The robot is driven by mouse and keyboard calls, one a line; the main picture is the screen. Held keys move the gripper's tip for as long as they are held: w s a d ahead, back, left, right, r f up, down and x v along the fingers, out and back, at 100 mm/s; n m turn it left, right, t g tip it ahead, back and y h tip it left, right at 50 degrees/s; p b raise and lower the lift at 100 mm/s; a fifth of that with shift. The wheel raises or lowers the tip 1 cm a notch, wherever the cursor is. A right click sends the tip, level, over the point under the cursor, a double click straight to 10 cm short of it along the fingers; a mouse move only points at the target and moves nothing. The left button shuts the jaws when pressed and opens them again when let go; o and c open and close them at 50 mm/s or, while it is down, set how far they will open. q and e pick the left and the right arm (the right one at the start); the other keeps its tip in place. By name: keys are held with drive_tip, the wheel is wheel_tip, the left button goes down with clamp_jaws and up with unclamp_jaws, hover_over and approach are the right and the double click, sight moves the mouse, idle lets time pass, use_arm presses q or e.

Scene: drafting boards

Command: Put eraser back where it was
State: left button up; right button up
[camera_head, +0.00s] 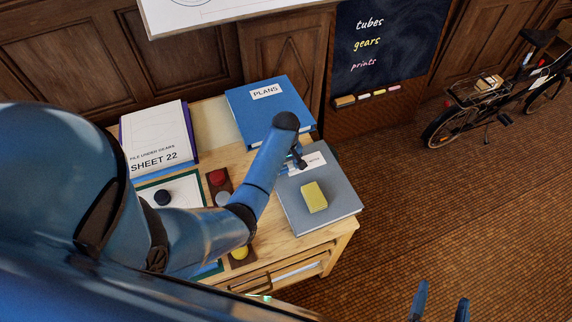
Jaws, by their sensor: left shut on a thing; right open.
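A yellow block (313,197), which may be the eraser, lies on the grey binder (330,213) with a white label. My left gripper (293,164) is low over the binder's far left part, beside the label and behind the yellow block, apart from it. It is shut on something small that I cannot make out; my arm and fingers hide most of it. A tan and dark board eraser (345,101) sits at the left end of the chalkboard's ledge. My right gripper (440,306) is open and empty above the floor at the bottom right.
The wooden desk (335,236) also holds a blue PLANS binder (262,108), a SHEET 22 stack (150,135), and round coloured pieces such as a red one (217,177). A chalkboard (385,45) stands behind. A bicycle (490,100) stands right. Floor between is clear.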

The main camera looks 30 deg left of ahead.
use_arm(q)
drive_tip(key=shift+f, duration=0.1)
drive_tip(key=o, duration=1)
